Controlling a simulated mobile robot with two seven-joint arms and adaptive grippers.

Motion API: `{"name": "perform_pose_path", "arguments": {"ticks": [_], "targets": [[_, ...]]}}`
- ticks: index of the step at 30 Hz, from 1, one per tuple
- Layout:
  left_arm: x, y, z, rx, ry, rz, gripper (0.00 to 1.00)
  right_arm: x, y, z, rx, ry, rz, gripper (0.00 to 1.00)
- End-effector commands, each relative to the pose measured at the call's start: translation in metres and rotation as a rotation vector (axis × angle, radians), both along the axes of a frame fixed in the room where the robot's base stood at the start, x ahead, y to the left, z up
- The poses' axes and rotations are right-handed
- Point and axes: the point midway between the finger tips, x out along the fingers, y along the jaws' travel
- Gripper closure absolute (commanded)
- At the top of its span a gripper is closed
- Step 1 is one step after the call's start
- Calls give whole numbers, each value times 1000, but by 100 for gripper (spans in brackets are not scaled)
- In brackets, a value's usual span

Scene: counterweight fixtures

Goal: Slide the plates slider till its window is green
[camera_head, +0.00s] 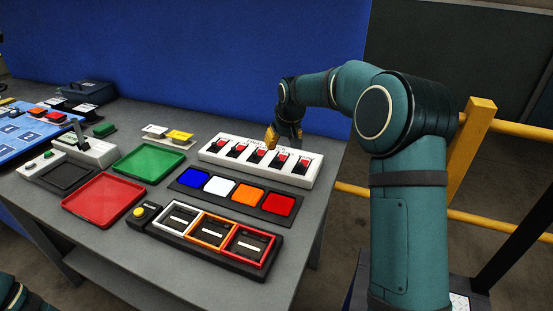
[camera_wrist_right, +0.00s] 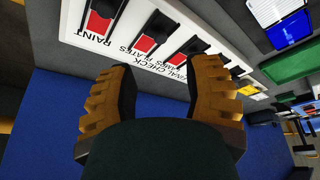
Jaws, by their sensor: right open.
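A white slider panel (camera_head: 210,156) stands at the back right of the table, with several sliders whose windows all look red in the head view. In the wrist view the panel (camera_wrist_right: 75,18) runs along the top, and printed words including PLATES, CHECK and PAINT are partly readable. I cannot tell for certain which slider the PLATES label belongs to. My right gripper (camera_head: 286,135) is open at the panel's far edge; in the wrist view its two fingers (camera_wrist_right: 162,72) are apart with nothing between them. My left gripper is not in view.
In front of the panel lie a strip of coloured squares (camera_head: 219,187) and a row of framed slots (camera_head: 210,231). Red (camera_head: 104,200) and green (camera_head: 149,163) trays lie to the left. A blue wall (camera_head: 190,50) stands behind the table.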

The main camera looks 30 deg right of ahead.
Motion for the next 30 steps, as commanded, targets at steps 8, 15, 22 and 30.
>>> {"name": "perform_pose_path", "arguments": {"ticks": [8,15,22,30], "targets": [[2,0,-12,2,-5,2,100,21,-1,-52,0,1,-1,51],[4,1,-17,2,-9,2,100,32,-2,-76,0,-1,-1,51],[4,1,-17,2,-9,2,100,34,-2,-82,0,-1,0,51],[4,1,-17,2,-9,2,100,34,-2,-81,0,-1,0,79]]}}
